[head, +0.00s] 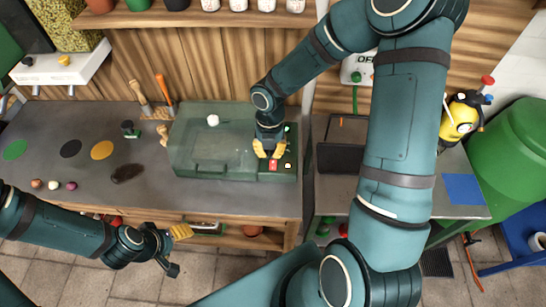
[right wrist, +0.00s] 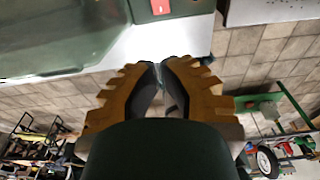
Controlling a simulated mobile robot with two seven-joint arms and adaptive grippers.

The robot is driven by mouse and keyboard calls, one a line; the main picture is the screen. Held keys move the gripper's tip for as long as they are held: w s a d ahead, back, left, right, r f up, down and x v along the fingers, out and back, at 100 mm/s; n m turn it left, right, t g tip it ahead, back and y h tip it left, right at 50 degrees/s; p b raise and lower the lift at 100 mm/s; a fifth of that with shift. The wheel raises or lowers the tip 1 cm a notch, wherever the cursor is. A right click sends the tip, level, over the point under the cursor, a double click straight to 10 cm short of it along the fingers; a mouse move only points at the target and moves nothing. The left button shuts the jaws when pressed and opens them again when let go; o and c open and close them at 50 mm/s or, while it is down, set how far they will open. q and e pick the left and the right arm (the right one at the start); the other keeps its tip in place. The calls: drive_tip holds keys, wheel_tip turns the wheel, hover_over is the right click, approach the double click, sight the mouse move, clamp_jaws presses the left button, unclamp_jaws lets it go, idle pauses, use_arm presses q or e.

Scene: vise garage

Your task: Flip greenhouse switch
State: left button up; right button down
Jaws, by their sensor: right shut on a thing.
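The greenhouse (head: 205,137) is a clear greenish box with a dark green base on the workbench. The red switch also shows at the top edge of the right wrist view (right wrist: 161,6). My right gripper (head: 268,154) points down over this panel, its yellow fingers just behind the red switch. In the right wrist view its fingertips (right wrist: 163,68) are close together; what lies between them is hidden. My left gripper (head: 181,233) is low, in front of the bench; its opening is unclear.
The workbench (head: 75,125) holds coloured discs, small balls and a brown piece at left. A dark tray (head: 340,157) and a yellow round object (head: 460,118) stand at right.

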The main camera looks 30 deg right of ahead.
drive_tip(key=r, duration=0.5)
drive_tip(key=shift+s+a, duration=0.25)
drive_tip(key=shift+a, duration=0.05)
drive_tip(key=shift+d, duration=0.1)
drive_tip(key=shift+s, duration=0.1)
